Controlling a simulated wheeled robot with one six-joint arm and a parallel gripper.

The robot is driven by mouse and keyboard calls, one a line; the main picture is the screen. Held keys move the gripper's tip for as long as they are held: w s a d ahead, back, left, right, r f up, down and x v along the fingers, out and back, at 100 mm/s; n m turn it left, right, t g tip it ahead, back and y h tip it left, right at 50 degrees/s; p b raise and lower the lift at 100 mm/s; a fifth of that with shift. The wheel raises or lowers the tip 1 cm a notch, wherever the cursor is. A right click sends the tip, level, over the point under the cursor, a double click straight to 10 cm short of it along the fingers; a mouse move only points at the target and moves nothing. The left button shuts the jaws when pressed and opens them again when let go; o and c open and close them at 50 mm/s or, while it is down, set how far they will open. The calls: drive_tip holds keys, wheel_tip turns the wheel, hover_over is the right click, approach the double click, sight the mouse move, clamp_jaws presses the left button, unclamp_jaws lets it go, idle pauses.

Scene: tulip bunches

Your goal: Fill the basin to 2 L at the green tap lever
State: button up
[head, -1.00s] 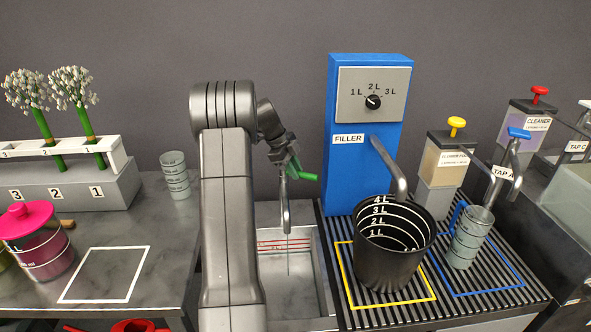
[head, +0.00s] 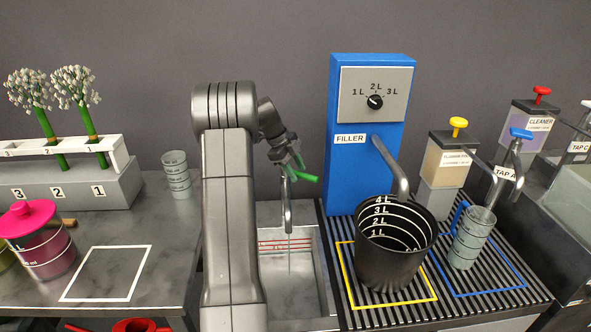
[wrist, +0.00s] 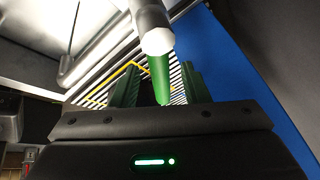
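The green tap lever (head: 306,178) sticks out to the right at the top of the sink tap (head: 288,213). A thin stream of water falls from the spout into the grey basin (head: 322,275). Red level lines (head: 285,245) mark the basin's back wall; I cannot read the water level against them. My gripper (head: 292,166) is at the lever. In the wrist view the lever (wrist: 160,78) lies between my two fingers, with gaps showing beside it, so the gripper is open around it. My arm hides the basin's left side.
Right of the basin, a black bucket (head: 385,265) stands in a yellow square under the blue filler (head: 345,180). A measuring jug (head: 468,240) stands under tap A. On the left counter are a clear beaker (head: 177,178), a pink-lidded jar (head: 42,245) and a flower rack (head: 70,180).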

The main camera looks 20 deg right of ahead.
drive_tip(key=shift+r, duration=0.1)
drive_tip(key=p+v, duration=0.1)
drive_tip(key=v, duration=1.2)
drive_tip(key=shift+a+r+p, duration=0.2)
drive_tip(key=shift+r+p, duration=0.05)
drive_tip(key=shift+p, duration=0.1)
idle(6.2)
